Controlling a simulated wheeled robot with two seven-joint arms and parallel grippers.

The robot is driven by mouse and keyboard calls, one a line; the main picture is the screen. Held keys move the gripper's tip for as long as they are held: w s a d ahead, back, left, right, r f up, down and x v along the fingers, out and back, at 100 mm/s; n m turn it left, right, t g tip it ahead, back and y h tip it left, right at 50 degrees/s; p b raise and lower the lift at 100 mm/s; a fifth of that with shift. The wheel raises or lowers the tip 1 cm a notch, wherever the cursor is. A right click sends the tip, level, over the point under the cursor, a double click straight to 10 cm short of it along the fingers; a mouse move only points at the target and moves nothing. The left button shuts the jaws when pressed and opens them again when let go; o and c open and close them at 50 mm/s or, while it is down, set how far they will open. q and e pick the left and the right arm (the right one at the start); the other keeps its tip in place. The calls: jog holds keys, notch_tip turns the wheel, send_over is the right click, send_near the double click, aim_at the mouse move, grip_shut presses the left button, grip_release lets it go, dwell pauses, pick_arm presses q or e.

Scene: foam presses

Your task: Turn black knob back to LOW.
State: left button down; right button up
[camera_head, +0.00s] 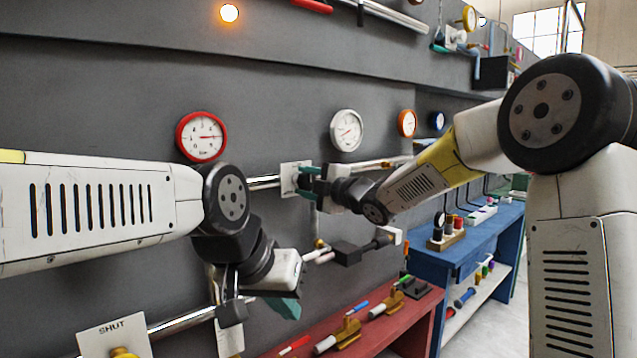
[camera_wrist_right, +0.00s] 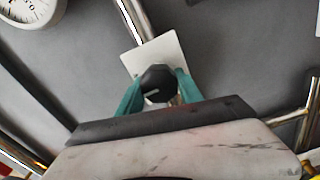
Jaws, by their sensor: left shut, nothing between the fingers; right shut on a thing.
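The black knob (camera_wrist_right: 157,82) sits on a white plate (camera_wrist_right: 140,56) on the grey wall. My right gripper (camera_wrist_right: 160,92) is shut on the knob, one teal finger on each side. In the head view my right gripper (camera_head: 307,182) is at the white plate (camera_head: 288,178), and the knob is mostly hidden between the fingers. My left gripper (camera_head: 284,307) is shut and empty, lower down in front of the wall, apart from the knob.
A red gauge (camera_head: 202,137) and a white gauge (camera_head: 347,130) hang above the pipe. A plate marked SHUT (camera_head: 116,338) is at the lower left. A black lever (camera_head: 350,252) juts out below my right gripper. A red bench (camera_head: 362,335) holds several tools.

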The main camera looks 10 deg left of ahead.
dwell(0.4)
jog(key=o, duration=1.4)
jog(key=shift+d, duration=0.1)
jog(key=v, duration=0.7)
jog(key=shift+s+d, duration=0.3)
jog(key=s+d+f+m+t+h, duration=0.1)
jog(key=s+d+m+h, duration=0.2)
jog(key=d+m+h, duration=0.5)
jog(key=s+d+f+m+t+h, duration=0.15)
jog(key=d+m, duration=0.45)
jog(key=d, duration=0.6)
jog(key=s+d+f+m+g, duration=0.2)
jog(key=s+f+m, duration=0.1)
jog(key=s, duration=0.4)
jog(key=s+d+f+m+g+h, duration=0.1)
jog(key=s+d+f+m+g, duration=0.1)
jog(key=s, duration=0.6)
jog(key=s+d+f+m+g+h, duration=0.1)
jog(key=s+d+f+m+g, duration=0.2)
jog(key=s+f+m, duration=0.2)
jog(key=s+m, duration=0.1)
jog(key=s, duration=0.2)
jog(key=shift+s+f+m, duration=0.2)
jog(key=shift+s+m, duration=0.05)
jog(key=shift+m, duration=0.05)
